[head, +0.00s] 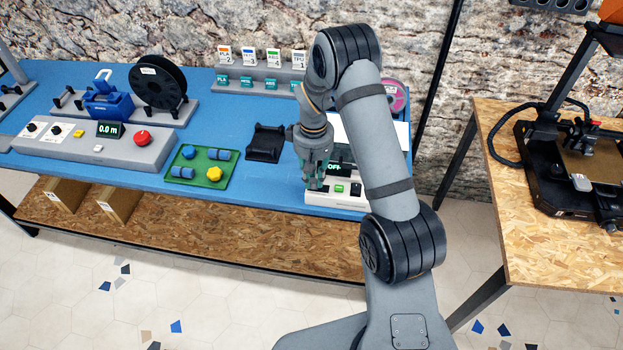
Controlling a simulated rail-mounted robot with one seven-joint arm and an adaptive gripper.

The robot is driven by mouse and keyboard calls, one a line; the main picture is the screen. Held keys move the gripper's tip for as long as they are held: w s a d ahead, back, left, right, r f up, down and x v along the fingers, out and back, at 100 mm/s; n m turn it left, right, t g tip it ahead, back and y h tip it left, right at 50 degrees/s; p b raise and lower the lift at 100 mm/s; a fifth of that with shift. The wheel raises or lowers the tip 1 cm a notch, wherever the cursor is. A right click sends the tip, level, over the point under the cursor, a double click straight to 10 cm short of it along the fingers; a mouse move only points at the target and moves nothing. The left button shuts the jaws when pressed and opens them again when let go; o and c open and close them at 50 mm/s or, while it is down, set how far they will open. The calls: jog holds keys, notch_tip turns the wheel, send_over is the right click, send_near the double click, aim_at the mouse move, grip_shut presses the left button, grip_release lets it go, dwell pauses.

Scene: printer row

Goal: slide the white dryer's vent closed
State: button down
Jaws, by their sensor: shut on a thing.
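The white dryer (335,198) stands at the right end of the blue bench. Its sloped front panel has a small display (335,168) reading OFF, a green button (339,188) and a dark button (355,189). My gripper (314,184) points down at the left end of this panel. It is shut on a small part there, apparently the vent's slider. The fingers hide that part, so I cannot tell how far open the vent is. My arm covers much of the dryer's right side and back.
A black holder (265,143) and a green tray (190,180) with blue and yellow pieces lie left of the dryer. A grey console (95,150) with a red button is farther left. A spool rack and labelled cards stand behind. A printer (590,165) sits on the right table.

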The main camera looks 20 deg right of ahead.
aim_at(312, 181)
jog(key=c, duration=1.6)
grip_release()
jog(key=shift+w+a, duration=0.1)
jog(key=shift+a, duration=0.2)
jog(key=shift+o, duration=0.2)
jog(key=shift+d, duration=0.1)
notch_tip(312, 181, up, 12)
